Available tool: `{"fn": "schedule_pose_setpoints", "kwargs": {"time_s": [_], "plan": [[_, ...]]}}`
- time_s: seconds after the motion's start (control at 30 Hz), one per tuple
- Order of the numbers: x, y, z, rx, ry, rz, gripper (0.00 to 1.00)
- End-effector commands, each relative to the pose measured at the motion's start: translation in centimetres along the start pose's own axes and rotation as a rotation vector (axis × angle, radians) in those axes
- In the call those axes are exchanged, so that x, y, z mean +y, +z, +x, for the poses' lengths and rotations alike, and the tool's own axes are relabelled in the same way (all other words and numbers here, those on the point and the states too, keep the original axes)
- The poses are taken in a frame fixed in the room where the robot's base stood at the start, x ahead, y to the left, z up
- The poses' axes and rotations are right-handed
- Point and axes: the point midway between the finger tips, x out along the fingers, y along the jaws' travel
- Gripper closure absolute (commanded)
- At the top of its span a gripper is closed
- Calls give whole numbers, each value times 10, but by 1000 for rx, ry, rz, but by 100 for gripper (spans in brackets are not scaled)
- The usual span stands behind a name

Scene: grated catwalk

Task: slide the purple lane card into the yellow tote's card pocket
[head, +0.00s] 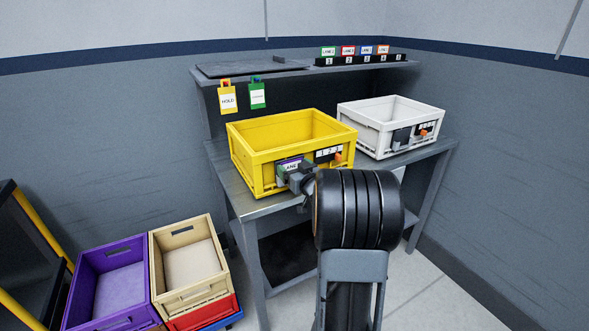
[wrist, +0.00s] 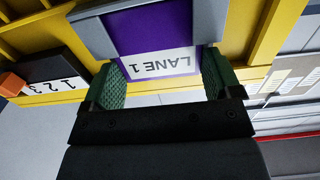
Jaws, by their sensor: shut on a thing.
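The purple lane card (wrist: 150,32), with a white "LANE 1" label, shows upside down in the wrist view. My gripper (wrist: 165,82) is shut on its side edges with green pads. The card's far part lies within the grey card pocket (wrist: 92,40) on the yellow tote's wall, and grey edges flank the purple. How deep it sits is unclear. In the head view the yellow tote (head: 257,158) stands on the bench, and my gripper (head: 294,176) is at its front wall, partly hiding the card (head: 291,161) and pocket.
An orange-tabbed number strip (head: 328,154) is beside the pocket. A white tote (head: 372,132) stands to the right on the bench (head: 233,189). Hanging tags (head: 228,98) and a shelf (head: 300,72) with lane cards are behind. Purple (head: 87,262) and tan crates (head: 160,250) stand at lower left.

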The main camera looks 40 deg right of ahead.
Motion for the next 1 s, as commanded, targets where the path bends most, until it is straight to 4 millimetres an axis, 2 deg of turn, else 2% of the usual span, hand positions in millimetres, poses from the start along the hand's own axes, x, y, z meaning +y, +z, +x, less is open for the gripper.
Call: {"fn": "schedule_pose_setpoints", "kwargs": {"time_s": [0.43,0.47,0.6,1.0], "plan": [[0,1,0,0,0,0,39],[0,1,0,0,0,0,13],[0,1,0,0,0,0,0],[0,0,0,0,0,0,0]]}}
